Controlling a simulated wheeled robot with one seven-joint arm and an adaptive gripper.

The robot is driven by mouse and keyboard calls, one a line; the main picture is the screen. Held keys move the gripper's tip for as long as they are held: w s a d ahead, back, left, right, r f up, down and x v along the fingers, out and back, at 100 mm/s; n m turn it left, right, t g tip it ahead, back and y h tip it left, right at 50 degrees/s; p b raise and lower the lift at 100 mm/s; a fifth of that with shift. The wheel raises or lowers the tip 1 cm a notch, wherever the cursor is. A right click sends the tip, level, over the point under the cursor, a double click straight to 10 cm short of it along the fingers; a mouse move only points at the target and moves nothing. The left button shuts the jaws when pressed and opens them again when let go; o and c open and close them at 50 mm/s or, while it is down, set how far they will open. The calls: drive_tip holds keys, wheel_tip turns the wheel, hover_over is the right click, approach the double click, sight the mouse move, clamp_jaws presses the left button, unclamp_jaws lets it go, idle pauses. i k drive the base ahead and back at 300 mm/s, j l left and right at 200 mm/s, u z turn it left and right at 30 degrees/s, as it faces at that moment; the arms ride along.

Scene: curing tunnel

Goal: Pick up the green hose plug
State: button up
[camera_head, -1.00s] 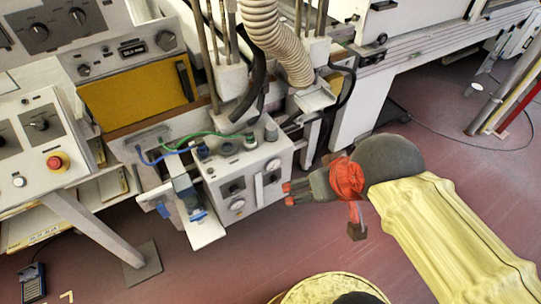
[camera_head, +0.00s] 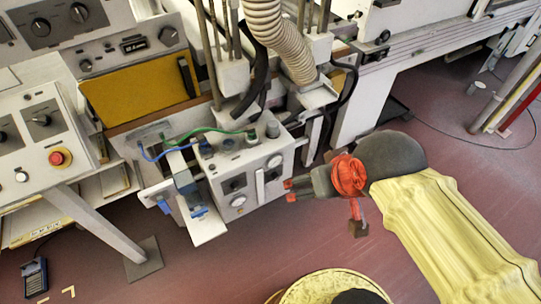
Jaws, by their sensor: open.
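A thin green hose (camera_head: 205,130) arcs over the top of a pale control box (camera_head: 237,172) left of centre. Its right end meets a small grey-green fitting (camera_head: 251,138) on the box top, which appears to be the green hose plug. The plug is small, and I cannot tell how firmly it is seated. My gripper (camera_head: 290,190), dark with red-tipped fingers, is open and empty. It is right of the box's front face and lower in the picture than the plug, apart from it.
A blue hose (camera_head: 160,156) runs left of the green one. A grey knob (camera_head: 272,130) stands right of the plug. A ribbed duct (camera_head: 280,40) and black hoses hang above. Open red floor lies beneath my arm.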

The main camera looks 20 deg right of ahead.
sight(249, 130)
drive_tip(key=j+u, duration=0.3)
drive_tip(key=u, duration=0.2)
drive_tip(key=j+u, duration=0.25)
drive_tip(key=u, duration=0.2)
